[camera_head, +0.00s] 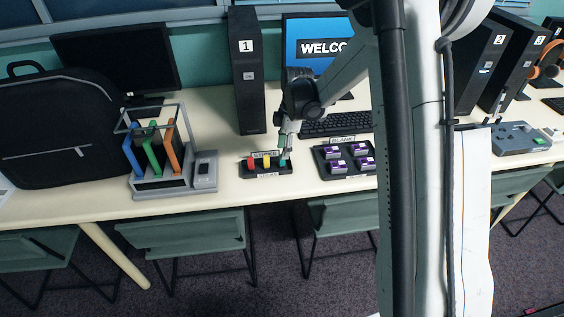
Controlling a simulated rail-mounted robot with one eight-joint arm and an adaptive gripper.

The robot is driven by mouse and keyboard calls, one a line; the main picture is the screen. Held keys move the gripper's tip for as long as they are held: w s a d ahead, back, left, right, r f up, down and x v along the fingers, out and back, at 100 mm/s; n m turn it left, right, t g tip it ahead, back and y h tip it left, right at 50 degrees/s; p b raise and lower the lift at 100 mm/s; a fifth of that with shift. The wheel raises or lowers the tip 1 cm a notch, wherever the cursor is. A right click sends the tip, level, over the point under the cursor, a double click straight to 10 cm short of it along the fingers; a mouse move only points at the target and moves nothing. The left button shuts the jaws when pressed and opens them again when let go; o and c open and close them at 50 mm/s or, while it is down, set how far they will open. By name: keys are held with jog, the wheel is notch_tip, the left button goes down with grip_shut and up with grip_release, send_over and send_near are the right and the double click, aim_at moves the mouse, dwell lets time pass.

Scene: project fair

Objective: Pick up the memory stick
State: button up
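A small dark tray (257,172) with a label at its back stands on the table in front of the tower marked 1. It holds small coloured sticks standing up: a red stick (250,163), a yellow stick (266,161) and a teal stick (283,162) at the right end. My gripper (285,152) points down right at the teal stick and partly covers it. The fingers are too small in the picture to tell whether they are open, shut or touching the stick.
A dark tray (326,175) labelled BLANK with several purple pieces is close on the right. A grey rack (160,187) with coloured upright plates stands left. Tower 1 (247,100) and a keyboard (340,124) are behind. The table front edge is close before the trays.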

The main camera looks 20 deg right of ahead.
aim_at(282, 161)
jog(key=f, duration=0.3)
jog(key=shift+s+a+f, duration=0.1)
jog(key=shift+a+f, duration=0.15)
jog(key=shift+a, duration=0.1)
jog(key=shift+c, duration=0.5)
grip_shut()
jog(key=shift+r, duration=0.1)
